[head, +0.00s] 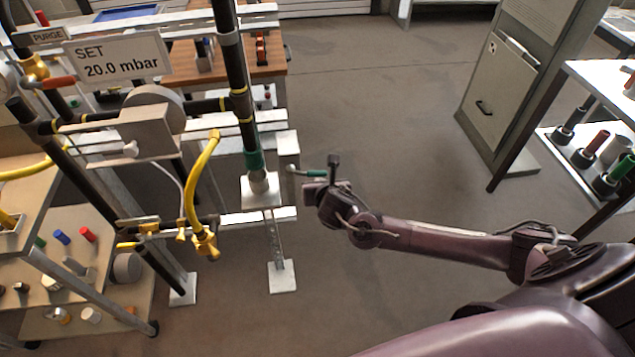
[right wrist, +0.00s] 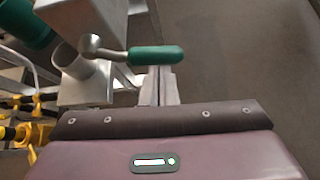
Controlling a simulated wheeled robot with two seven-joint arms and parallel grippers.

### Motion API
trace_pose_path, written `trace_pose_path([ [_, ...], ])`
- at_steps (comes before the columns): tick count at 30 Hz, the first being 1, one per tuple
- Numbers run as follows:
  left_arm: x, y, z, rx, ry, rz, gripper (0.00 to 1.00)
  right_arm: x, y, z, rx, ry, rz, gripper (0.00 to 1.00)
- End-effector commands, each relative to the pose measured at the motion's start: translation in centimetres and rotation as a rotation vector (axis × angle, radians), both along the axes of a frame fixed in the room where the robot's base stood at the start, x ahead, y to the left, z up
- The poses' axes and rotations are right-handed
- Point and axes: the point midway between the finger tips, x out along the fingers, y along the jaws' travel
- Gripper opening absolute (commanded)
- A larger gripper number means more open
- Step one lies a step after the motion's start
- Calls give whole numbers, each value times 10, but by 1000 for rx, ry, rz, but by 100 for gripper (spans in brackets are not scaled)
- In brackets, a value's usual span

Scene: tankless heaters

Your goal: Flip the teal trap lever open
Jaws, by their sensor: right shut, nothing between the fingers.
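The teal trap lever (head: 308,173) sticks out to the right from the lower end of the dark vertical pipe, pointing at my right gripper. In the right wrist view the lever's teal grip (right wrist: 156,55) lies level, on a metal stem with a round pivot (right wrist: 92,44) at its left. My right gripper (head: 318,190) is shut and empty, close by the lever's free end in the head view; I cannot tell whether it touches. My left gripper is not in view.
The pipe frame holds a teal fitting (head: 253,160), a yellow hose (head: 201,180) and a "SET 20.0 mbar" sign (head: 117,60). A grey cabinet (head: 515,80) stands at the back right. A shelf with coloured cylinders (head: 590,165) is at the right edge. Floor between is clear.

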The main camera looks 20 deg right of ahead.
Motion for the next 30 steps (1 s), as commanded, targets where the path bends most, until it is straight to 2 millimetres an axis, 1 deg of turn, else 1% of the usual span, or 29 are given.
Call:
trace_pose_path([
  [1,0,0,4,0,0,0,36,2,-2,6,-8,-4,-3,0],
  [10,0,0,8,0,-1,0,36,1,-2,11,-2,-4,-2,0],
  [26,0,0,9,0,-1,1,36,1,-2,12,-1,-5,-1,0],
  [30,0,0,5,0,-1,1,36,2,-4,6,-2,-5,-1,0],
])
